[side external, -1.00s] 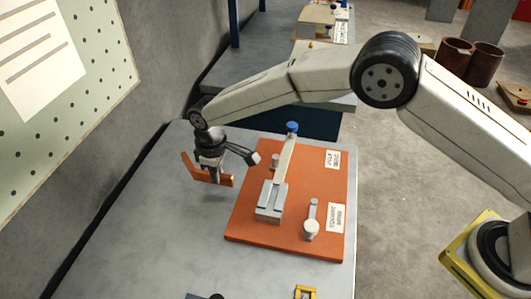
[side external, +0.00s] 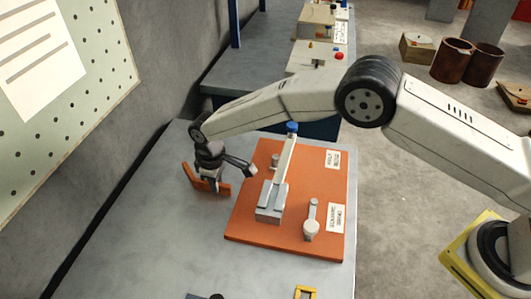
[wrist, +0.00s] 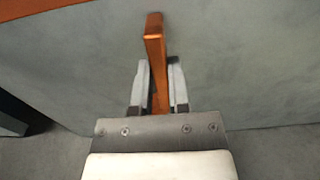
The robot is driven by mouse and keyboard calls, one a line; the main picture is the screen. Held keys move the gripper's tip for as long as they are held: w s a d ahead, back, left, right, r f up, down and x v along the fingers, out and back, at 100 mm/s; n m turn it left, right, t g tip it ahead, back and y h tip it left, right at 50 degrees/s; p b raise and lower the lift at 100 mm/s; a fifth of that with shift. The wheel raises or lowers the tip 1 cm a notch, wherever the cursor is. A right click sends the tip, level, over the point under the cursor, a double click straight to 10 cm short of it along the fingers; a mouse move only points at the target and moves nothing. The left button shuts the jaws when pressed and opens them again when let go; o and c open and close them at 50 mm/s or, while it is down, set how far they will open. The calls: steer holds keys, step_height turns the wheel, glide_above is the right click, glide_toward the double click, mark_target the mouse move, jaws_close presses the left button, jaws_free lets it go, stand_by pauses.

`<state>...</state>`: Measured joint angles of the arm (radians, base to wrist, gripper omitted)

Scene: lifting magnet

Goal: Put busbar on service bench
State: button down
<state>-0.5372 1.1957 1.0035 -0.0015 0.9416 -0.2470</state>
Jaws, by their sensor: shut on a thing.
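The busbar (side external: 190,175) is an orange-copper angled bar. My gripper (side external: 211,188) is shut on it, at the left of the orange board in the side view. In the wrist view the busbar (wrist: 155,45) stands between the two fingers of my gripper (wrist: 158,85) and reaches out past them. The grey bench top (side external: 150,230) lies under the busbar. The busbar is low over the bench; I cannot tell whether it touches the surface. The fingers partly hide its middle in the side view.
An orange board (side external: 320,180) with a lever, a clamp block (side external: 270,203) and white labels lies just right of my gripper. A yellow frame (side external: 305,292) is at the front edge. A grey wall stands at the left. The bench's front left is clear.

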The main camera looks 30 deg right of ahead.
steer(key=c, duration=1)
jaws_free()
steer(key=shift+f, duration=0.15)
steer(key=shift+c, duration=0.2)
steer(key=o, duration=0.4)
steer(key=shift+o, duration=0.2)
step_height(320, 180, up, 12)
steer(key=shift+r, duration=0.2)
steer(key=shift+d, duration=0.1)
steer(key=s+d+r+m, duration=0.2)
steer(key=d+m, duration=0.1)
steer(key=d, duration=0.8)
steer(key=s+d+m+t, duration=0.2)
steer(key=s+d+m, duration=0.4)
steer(key=s+d, duration=1.3)
steer(key=shift+s+d+t, duration=0.25)
steer(key=shift+s+t, duration=0.05)
steer(key=shift+s, duration=0.95)
